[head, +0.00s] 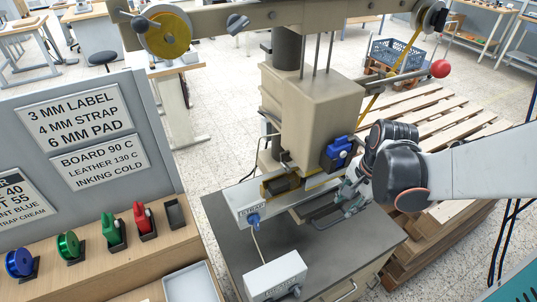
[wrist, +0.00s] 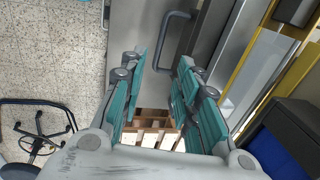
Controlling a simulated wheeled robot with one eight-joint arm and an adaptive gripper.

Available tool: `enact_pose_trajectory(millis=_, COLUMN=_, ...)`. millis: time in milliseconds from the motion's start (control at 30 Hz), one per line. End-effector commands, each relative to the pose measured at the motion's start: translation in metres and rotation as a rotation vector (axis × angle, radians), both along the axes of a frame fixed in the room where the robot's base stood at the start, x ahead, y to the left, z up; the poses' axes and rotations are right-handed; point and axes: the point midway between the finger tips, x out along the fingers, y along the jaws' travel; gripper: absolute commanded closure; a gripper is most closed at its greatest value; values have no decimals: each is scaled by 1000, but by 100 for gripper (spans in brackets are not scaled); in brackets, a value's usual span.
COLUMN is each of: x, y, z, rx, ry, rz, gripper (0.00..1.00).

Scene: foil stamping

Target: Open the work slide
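The beige stamping press (head: 318,108) stands on a grey-topped cabinet. The work slide (head: 312,205) is low under the press head, partly hidden by the head and my gripper. A dark bar handle (wrist: 174,38) shows in the wrist view on a grey metal surface; in the head view a dark loop (head: 328,217) shows at the slide's front. My gripper (head: 350,198) is beside the slide on its right. In the wrist view my gripper (wrist: 160,68) has its teal fingers apart with nothing between them; the handle lies just beyond the tips. I cannot tell if they touch.
A blue part (head: 338,153) is on the press close above my gripper. Wooden pallets (head: 440,130) are behind on the right.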

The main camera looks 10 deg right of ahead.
Motion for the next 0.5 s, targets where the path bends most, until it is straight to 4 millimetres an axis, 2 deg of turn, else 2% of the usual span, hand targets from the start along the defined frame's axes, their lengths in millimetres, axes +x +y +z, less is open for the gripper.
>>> enact_pose_trajectory(millis=33, x=3, y=0, z=-12, rx=0, ry=0, rz=1, gripper=70)
enact_pose_trajectory(millis=500, x=14, y=3, z=-75, rx=-1, ry=-1, rz=2, gripper=70)
